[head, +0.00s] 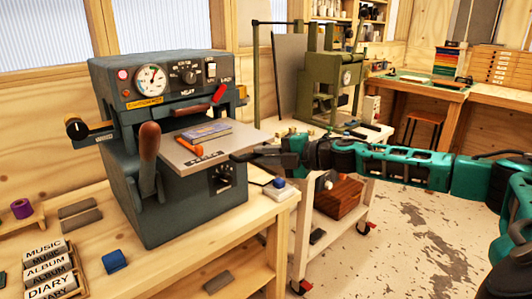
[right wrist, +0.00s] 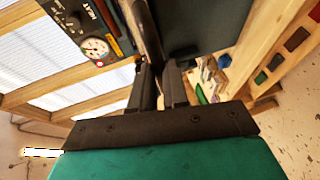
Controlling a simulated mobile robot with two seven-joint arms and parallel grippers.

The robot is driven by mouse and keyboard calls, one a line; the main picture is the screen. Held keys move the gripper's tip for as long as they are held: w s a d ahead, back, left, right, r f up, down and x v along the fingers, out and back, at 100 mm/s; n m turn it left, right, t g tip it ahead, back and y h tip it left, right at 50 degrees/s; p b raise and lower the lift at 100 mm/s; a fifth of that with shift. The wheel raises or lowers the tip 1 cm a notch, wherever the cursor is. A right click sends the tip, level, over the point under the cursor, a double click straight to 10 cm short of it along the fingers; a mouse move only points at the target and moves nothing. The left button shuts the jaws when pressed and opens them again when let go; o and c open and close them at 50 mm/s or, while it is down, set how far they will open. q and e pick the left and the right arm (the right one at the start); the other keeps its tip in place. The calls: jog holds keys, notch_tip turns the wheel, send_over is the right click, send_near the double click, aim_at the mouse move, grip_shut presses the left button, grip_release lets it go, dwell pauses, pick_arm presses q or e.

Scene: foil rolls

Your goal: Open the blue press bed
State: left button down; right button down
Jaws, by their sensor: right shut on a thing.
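The blue-grey press (head: 125,110) stands on the wooden bench at the left, with a dial gauge (head: 150,78) and knobs on its upper face. Its flat grey bed (head: 235,142) sticks out from the front under the head. My right gripper (head: 262,155) is at the bed's front right edge. In the right wrist view its fingers (right wrist: 162,78) are closed round a thin dark edge or bar. The exact grip point is hidden. The left gripper is out of view.
A brown-handled lever (head: 149,145) stands at the press's front left. A blue block (head: 115,261), stamps (head: 48,268) and a purple roll (head: 21,208) lie on the bench. A green press (head: 330,95) stands on a trolley behind. Open floor is at right.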

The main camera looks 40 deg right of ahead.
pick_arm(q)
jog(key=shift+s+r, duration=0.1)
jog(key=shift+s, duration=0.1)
pick_arm(e)
jog(key=shift+s, duration=0.25)
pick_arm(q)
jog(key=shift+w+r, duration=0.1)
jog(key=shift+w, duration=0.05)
pick_arm(e)
jog(key=c, duration=1.1)
grip_release()
pick_arm(q)
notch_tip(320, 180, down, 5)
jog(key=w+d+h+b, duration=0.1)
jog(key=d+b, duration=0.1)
jog(key=b, duration=0.7)
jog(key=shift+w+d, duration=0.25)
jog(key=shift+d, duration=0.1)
pick_arm(e)
jog(key=shift+v, duration=6.45)
